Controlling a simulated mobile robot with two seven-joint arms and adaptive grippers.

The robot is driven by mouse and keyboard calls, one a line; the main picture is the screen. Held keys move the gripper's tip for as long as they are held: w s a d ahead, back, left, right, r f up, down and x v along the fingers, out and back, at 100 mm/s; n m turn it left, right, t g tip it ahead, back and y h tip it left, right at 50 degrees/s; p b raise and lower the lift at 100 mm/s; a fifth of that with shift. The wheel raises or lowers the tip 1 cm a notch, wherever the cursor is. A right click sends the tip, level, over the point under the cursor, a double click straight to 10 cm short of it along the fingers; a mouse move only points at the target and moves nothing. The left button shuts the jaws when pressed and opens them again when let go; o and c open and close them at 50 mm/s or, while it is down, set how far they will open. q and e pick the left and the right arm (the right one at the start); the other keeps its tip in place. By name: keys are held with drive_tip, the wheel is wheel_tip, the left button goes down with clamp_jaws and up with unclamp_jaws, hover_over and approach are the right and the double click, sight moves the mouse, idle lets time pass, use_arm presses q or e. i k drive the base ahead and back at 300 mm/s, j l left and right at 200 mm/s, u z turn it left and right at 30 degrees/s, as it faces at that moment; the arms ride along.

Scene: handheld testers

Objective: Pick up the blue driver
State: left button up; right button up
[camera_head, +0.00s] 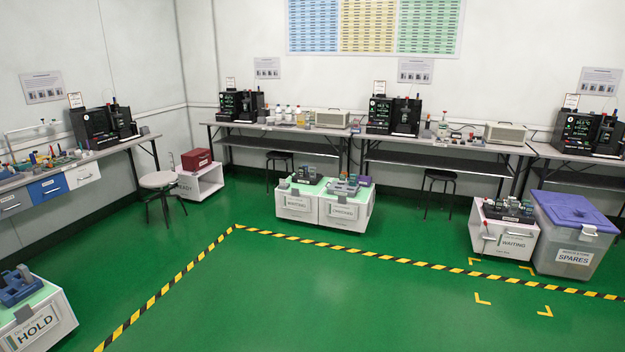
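I cannot pick out a blue driver for certain. Small coloured tools and parts (50,157) lie on the left workbench (115,147), too small to tell apart. Neither of my grippers shows in the head view.
A stool (158,180) and a white cart with a red box (196,159) stand near the left bench. White carts (347,213) stand mid-room, a HOLD cart (45,318) at lower left. Green floor is open between striped tape lines.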

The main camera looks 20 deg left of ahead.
sight(33, 161)
drive_tip(key=i+j+u, duration=0.7)
drive_tip(key=i, duration=0.2)
drive_tip(key=i+j+u, duration=0.35)
drive_tip(key=i, duration=0.2)
drive_tip(key=i+u, duration=0.35)
drive_tip(key=i, duration=0.15)
drive_tip(key=i+l+u, duration=0.2)
drive_tip(key=i, duration=1.25)
drive_tip(key=i+u, duration=0.25)
drive_tip(key=i, duration=0.45)
drive_tip(key=i+u, duration=0.25)
drive_tip(key=i, duration=0.45)
drive_tip(key=i+u, duration=0.3)
drive_tip(key=i, duration=0.45)
